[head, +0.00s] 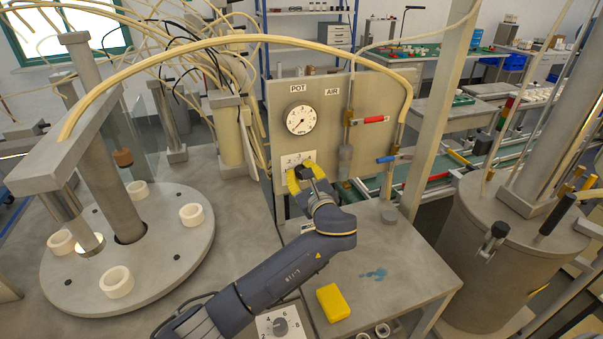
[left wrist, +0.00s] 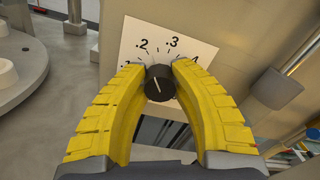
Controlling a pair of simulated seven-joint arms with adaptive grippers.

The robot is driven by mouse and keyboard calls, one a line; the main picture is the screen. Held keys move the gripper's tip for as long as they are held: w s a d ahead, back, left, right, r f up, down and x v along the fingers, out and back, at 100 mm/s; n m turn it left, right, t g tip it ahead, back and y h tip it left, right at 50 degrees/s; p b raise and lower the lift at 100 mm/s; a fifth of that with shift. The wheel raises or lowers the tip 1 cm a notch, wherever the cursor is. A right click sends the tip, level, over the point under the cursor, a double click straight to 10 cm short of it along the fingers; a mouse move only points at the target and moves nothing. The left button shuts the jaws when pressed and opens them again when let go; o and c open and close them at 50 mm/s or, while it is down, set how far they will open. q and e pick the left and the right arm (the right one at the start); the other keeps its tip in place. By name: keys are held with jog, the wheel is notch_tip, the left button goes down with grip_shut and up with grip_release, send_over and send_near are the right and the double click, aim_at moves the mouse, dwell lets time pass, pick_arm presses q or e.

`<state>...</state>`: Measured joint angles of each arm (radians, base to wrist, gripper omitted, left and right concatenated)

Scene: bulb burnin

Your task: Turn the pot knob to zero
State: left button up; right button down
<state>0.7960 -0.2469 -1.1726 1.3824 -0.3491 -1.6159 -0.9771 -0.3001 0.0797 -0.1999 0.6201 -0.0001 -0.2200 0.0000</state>
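The pot knob (left wrist: 159,86) is small, black and round, with a pale pointer line, on a white dial plate (left wrist: 128,52) in the left wrist view. Its line points up and slightly left, roughly between .2 and .3. In the head view the dial plate (head: 288,160) sits low on the grey panel, under the POT gauge (head: 301,119). My left gripper (head: 304,172) reaches the panel there. In the left wrist view its yellow fingers (left wrist: 159,67) curve in on both sides of the knob, tips against it. They cover the ends of the scale. My right gripper is not seen.
The grey panel (head: 325,95) carries a red-handled valve (head: 372,119) and a blue-handled one (head: 386,159). A yellow block (head: 333,303) and a larger dial (head: 281,324) are at the front. A round plate with white rings (head: 117,282) lies left, a metal tank (head: 480,265) right.

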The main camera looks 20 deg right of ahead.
pick_arm(q)
jog(key=o, duration=0.6)
jog(key=shift+r, duration=0.1)
jog(key=shift+o, duration=0.2)
jog(key=s, duration=0.7)
jog(key=shift+s, duration=0.25)
